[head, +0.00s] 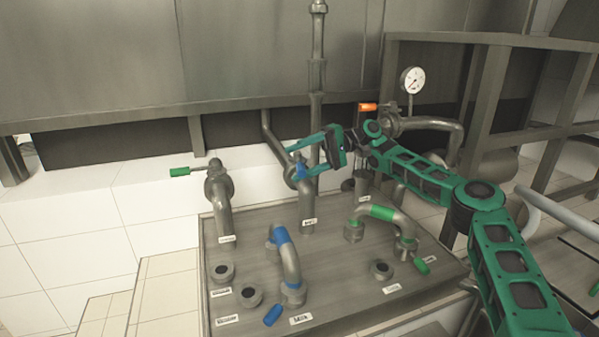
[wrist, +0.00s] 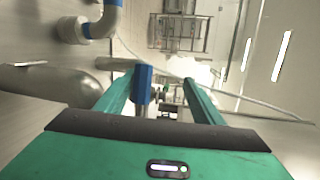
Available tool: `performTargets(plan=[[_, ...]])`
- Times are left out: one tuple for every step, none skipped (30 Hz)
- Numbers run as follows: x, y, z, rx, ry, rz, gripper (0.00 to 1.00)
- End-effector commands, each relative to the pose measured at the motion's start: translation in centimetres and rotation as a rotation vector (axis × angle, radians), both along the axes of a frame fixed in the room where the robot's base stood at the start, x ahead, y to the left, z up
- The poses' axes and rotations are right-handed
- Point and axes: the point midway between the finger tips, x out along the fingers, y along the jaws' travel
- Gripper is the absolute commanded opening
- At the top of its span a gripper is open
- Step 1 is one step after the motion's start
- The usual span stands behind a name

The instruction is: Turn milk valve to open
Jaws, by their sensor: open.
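A pipe valve (head: 305,207) stands upright at the back middle of the sloped panel in the head view. Its blue handle (wrist: 143,88) shows in the wrist view between my fingers, closer to the left finger. My gripper (head: 298,158) is at the top of this valve, reaching in from the right, with its fingers spread. In the wrist view my gripper (wrist: 160,76) is open with a gap on the right side of the handle. I cannot tell whether the left finger touches the handle.
A valve with a green handle (head: 180,172) stands left, and one with an orange handle (head: 368,107) right, near a gauge (head: 412,80). Blue-banded (head: 281,236) and green-banded (head: 381,212) bent pipes sit in front. A vertical pipe (head: 316,110) rises close behind my gripper.

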Motion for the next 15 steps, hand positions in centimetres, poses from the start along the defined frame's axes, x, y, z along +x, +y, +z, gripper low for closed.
performTargets(plan=[[-0.6,0.5,1.6,0.014,-0.012,-0.007,0.49],[-0.9,0.8,1.9,0.015,-0.012,-0.007,0.53],[-1.4,1.3,2.4,0.016,-0.014,-0.007,0.59],[-1.9,1.7,2.7,0.016,-0.014,-0.006,0.64],[-2.2,2.1,3.0,0.017,-0.014,-0.005,0.69],[-2.8,2.6,3.5,0.016,-0.016,-0.004,0.77],[-3.2,3.0,3.8,0.017,-0.016,-0.004,0.82],[-3.6,3.4,4.1,0.017,-0.017,-0.003,0.82],[-4.2,3.9,4.6,0.018,-0.017,-0.002,0.82],[-4.5,4.3,4.9,0.019,-0.018,-0.002,0.82],[-5.0,4.7,5.2,0.019,-0.018,-0.001,0.82],[-5.6,5.2,5.6,0.019,-0.020,-0.001,0.82],[-6.0,5.6,6.0,0.020,-0.020,0.000,0.81],[-6.3,5.9,6.3,0.021,-0.020,0.001,0.63],[-6.7,6.4,6.6,0.020,-0.019,0.001,0.39]])
